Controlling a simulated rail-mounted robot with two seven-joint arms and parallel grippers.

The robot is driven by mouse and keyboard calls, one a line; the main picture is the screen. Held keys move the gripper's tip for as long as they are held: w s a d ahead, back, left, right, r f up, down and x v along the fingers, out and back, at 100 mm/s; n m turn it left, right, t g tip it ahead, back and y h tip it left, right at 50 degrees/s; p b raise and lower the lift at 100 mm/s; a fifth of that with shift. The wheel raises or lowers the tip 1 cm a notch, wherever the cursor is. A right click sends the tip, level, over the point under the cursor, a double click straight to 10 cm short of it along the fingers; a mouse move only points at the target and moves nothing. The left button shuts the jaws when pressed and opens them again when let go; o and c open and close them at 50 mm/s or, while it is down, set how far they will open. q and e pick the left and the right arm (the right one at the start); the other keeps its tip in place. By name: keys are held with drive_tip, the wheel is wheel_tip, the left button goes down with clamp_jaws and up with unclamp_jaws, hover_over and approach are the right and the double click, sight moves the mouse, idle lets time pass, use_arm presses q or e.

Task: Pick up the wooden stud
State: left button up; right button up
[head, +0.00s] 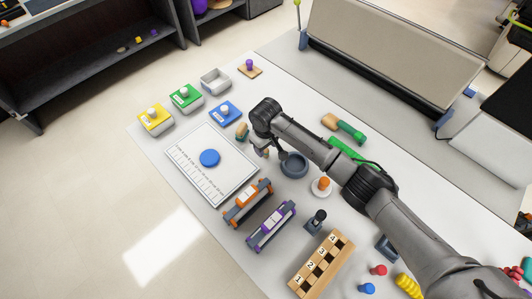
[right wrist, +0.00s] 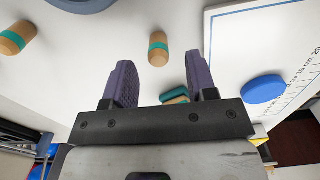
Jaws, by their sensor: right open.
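Small wooden cylinders with teal bands show in the right wrist view. One wooden stud (right wrist: 158,48) stands out beyond the fingertips, in line with the gap between them, and another (right wrist: 17,37) lies at the left. A teal-topped piece (right wrist: 175,97) shows between the fingers, partly hidden by the gripper's body. In the head view a wooden piece with a green band (head: 242,131) lies beside my right gripper (head: 263,150). That gripper is open and empty, low over the table near the white ruled board. It also shows in the right wrist view (right wrist: 160,75). My left gripper is not visible.
The ruled board (head: 190,168) carries a blue disc (head: 210,158). A grey bowl (head: 294,165) stands just right of the gripper. Yellow, green and blue boxes (head: 225,113) stand behind. Orange and purple racks (head: 270,227) and a numbered wooden block (head: 321,263) stand in front.

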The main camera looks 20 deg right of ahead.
sight(266, 150)
wheel_tip(266, 150, down, 4)
drive_tip(key=shift+f+b, duration=0.25)
drive_tip(key=shift+b, duration=0.5)
drive_tip(key=shift+d, duration=0.1)
drive_tip(key=c, duration=0.3)
clamp_jaws()
